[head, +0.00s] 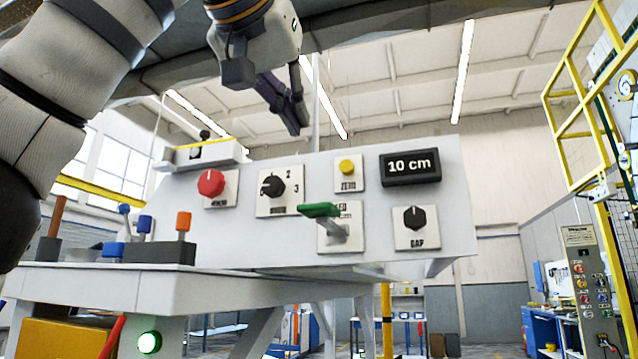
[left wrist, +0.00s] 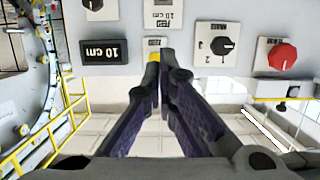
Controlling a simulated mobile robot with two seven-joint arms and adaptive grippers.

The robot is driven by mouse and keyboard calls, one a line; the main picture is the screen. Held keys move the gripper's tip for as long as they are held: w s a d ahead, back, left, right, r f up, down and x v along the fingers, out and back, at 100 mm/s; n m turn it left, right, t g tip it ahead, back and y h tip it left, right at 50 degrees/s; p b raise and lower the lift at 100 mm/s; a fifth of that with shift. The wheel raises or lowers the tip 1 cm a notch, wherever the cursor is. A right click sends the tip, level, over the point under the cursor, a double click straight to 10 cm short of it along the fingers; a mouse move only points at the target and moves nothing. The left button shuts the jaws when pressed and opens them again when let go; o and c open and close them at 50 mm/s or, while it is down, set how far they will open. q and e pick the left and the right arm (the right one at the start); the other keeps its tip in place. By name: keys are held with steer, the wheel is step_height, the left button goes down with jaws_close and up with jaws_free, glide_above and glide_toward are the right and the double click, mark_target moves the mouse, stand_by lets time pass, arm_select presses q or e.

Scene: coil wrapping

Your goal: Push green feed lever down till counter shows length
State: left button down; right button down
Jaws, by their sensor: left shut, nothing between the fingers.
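The green feed lever (head: 320,210) sticks out of its slotted plate on the front of the grey panel, below the yellow button. The counter (head: 410,166) reads 10 cm; it also shows upside down in the left wrist view (left wrist: 97,50). My left gripper (head: 295,125) is shut and empty, hanging in front of the panel's top edge, above the lever and apart from it. In the left wrist view its fingertips (left wrist: 162,66) overlap the yellow ZERO button; I cannot tell contact. The lever itself is not visible there, only part of its plate (left wrist: 163,12). My right gripper is not in view.
The panel also carries a red knob (head: 211,183), a black selector (head: 271,186) and a GAP knob (head: 415,218). Small coloured levers (head: 144,224) stand on the bench at left. A yellow frame (head: 575,110) stands at right. Space in front of the lever looks clear.

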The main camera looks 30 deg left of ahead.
arm_select(q)
steer(key=shift+w, duration=0.2)
glide_above(320, 203)
step_height(320, 203, down, 2)
steer(key=shift+a+f, duration=0.15)
steer(key=shift+f, duration=0.05)
steer(key=f, duration=0.3)
steer(key=shift+w+a, duration=0.15)
steer(key=shift+w, duration=0.25)
steer(key=shift+f, duration=0.55)
